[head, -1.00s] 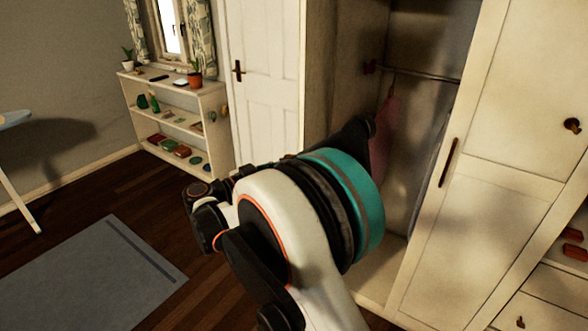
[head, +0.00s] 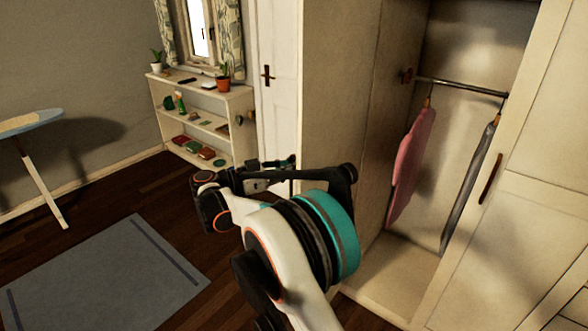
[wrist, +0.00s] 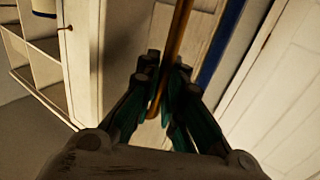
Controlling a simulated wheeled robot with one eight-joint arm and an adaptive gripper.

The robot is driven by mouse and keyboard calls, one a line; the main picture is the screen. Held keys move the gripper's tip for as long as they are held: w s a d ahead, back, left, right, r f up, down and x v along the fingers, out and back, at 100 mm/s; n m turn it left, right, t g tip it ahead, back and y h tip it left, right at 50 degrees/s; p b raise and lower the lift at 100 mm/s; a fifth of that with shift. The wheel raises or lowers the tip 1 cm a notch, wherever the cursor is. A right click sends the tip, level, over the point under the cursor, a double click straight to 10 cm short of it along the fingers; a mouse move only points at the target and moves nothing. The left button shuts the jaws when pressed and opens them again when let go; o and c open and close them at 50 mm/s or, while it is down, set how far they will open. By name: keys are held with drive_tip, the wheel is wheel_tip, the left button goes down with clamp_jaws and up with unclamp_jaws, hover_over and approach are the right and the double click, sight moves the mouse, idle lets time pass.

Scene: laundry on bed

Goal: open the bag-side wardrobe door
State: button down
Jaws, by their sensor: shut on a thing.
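The wardrobe (head: 390,290) stands at the right of the head view with its left bay exposed. A pale panel (head: 338,90) at its left looks like the swung-out left door. In the wrist view, my gripper (wrist: 160,95) is shut on a bronze bar handle (wrist: 181,35), which runs between the dark-green fingers. In the head view, my arm's end reaches to the panel's left edge, and the fingers and held handle are hard to make out. The right door (head: 520,220) is closed, with its own bar handle (head: 490,178). No bag is identifiable.
A pink garment (head: 411,165) and a dark garment (head: 469,190) hang from a rail (head: 460,87) inside. A white room door (head: 277,60) stands behind the panel. A low shelf (head: 205,100) is under the window. A rug (head: 105,270) and an ironing board (head: 30,122) are left.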

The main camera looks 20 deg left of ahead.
drive_tip(key=shift+s+a+f, duration=0.1)
drive_tip(key=shift+s+a, duration=0.1)
drive_tip(key=c, duration=1.7)
unclamp_jaws()
drive_tip(key=shift+s+a, duration=0.15)
drive_tip(key=v, duration=1.1)
drive_tip(key=shift+s+a, duration=0.2)
